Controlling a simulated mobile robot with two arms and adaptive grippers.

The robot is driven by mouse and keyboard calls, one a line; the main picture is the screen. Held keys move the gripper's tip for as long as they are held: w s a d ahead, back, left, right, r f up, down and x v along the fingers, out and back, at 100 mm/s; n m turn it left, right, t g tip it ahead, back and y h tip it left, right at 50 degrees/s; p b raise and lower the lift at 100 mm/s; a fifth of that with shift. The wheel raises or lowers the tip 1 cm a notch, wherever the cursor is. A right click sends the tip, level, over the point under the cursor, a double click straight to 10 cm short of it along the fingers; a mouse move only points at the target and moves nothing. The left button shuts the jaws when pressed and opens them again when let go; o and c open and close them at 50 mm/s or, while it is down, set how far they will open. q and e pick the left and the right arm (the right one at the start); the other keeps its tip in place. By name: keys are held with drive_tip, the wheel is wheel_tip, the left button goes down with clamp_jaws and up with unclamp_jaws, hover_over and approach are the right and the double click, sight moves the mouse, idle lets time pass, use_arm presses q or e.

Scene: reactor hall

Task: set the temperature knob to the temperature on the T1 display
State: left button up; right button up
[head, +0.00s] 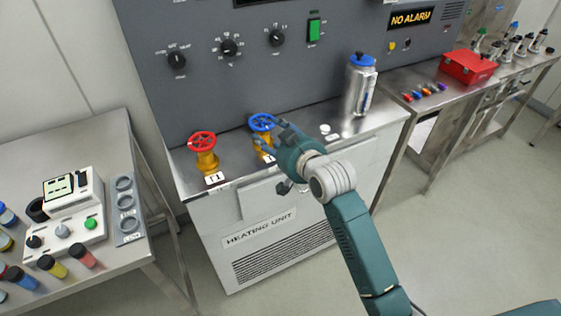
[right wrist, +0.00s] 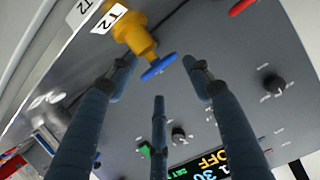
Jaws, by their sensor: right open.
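Three black knobs, a left one (head: 177,60), a middle one (head: 229,47) and a right one (head: 277,38), sit on the grey panel (head: 150,100); their labels are too small to read. In the wrist view a knob (right wrist: 274,85) and another (right wrist: 178,133) show. A display (right wrist: 205,160) there shows orange "OFF", a blue "30" and green "SET", partly cut off; I cannot tell which reading is T1. My right gripper (head: 270,133) is open and empty near the blue valve wheel (head: 262,121), below the knobs; its fingers also show in the wrist view (right wrist: 160,75). My left gripper is not visible.
A red valve (head: 203,140) stands left of the blue one on the heating unit (head: 260,228). A silver bottle (head: 359,88) with a blue cap stands at the unit's right end. A green switch (head: 314,29) is right of the knobs. A side table (head: 95,130) holds instruments and vials.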

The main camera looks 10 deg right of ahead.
drive_tip(key=s+d+f+g, duration=0.1)
drive_tip(key=s+f, duration=0.2)
drive_tip(key=f, duration=0.3)
drive_tip(key=shift+s+d+f+h, duration=0.15)
drive_tip(key=shift+d+f+h, duration=0.15)
drive_tip(key=shift+d+h, duration=0.1)
